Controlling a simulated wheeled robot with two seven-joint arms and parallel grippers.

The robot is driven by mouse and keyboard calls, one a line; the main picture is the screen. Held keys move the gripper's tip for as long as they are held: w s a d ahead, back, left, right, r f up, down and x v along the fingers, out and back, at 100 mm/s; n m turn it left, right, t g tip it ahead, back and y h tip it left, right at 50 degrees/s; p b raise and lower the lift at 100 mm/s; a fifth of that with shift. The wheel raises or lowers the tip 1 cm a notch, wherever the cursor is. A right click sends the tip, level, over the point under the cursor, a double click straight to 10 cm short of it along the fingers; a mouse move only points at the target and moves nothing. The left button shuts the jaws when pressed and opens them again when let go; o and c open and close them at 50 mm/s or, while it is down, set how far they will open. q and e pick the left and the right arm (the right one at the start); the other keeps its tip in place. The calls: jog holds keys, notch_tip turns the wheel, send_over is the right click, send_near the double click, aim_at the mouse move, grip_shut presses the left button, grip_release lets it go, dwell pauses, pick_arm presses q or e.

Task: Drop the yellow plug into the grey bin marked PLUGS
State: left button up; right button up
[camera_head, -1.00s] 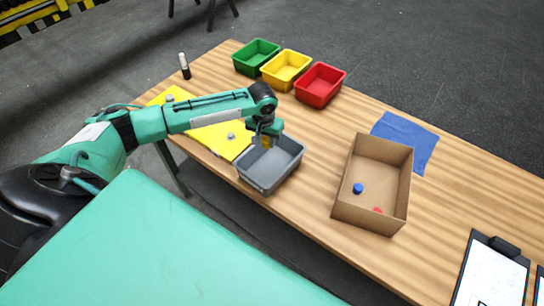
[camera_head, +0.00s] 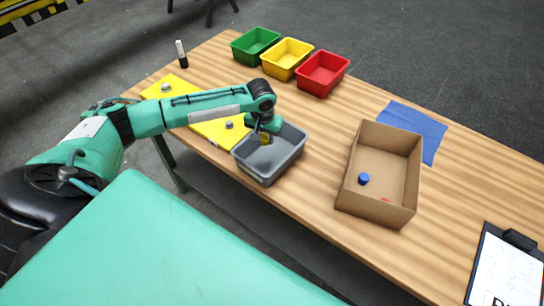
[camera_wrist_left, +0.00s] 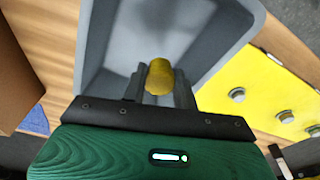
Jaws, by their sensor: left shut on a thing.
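My left gripper (camera_head: 263,134) is over the grey bin (camera_head: 292,157) near the table's front edge. It is shut on the yellow plug (camera_wrist_left: 160,75), which shows between the fingers in the left wrist view. The plug also shows small in the head view (camera_head: 265,139), within the bin's outline. The grey bin (camera_wrist_left: 92,60) lies beyond and below the plug in the left wrist view, and its visible floor looks empty. I cannot read a PLUGS mark on it. My right gripper is not in view.
A yellow panel (camera_head: 205,128) with grey knobs lies left of the bin. A cardboard box (camera_head: 345,205) holding a blue piece (camera_head: 364,179) stands to the right. Green (camera_head: 254,60), yellow (camera_head: 286,74) and red bins (camera_head: 322,90) stand at the back. A blue cloth (camera_head: 428,132) and clipboard (camera_head: 505,270) lie right.

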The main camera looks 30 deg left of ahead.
pick_arm(q)
jog(key=o, duration=0.8)
jog(key=shift+o, duration=1.1)
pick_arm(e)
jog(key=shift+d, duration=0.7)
pick_arm(q)
notch_tip(320, 180, up, 14)
jog(key=s+b, duration=0.1)
jog(key=b, duration=0.2)
jog(key=shift+s+d+f+b, duration=0.15)
jog(key=shift+s+b, duration=0.15)
jog(key=shift+s, duration=0.05)
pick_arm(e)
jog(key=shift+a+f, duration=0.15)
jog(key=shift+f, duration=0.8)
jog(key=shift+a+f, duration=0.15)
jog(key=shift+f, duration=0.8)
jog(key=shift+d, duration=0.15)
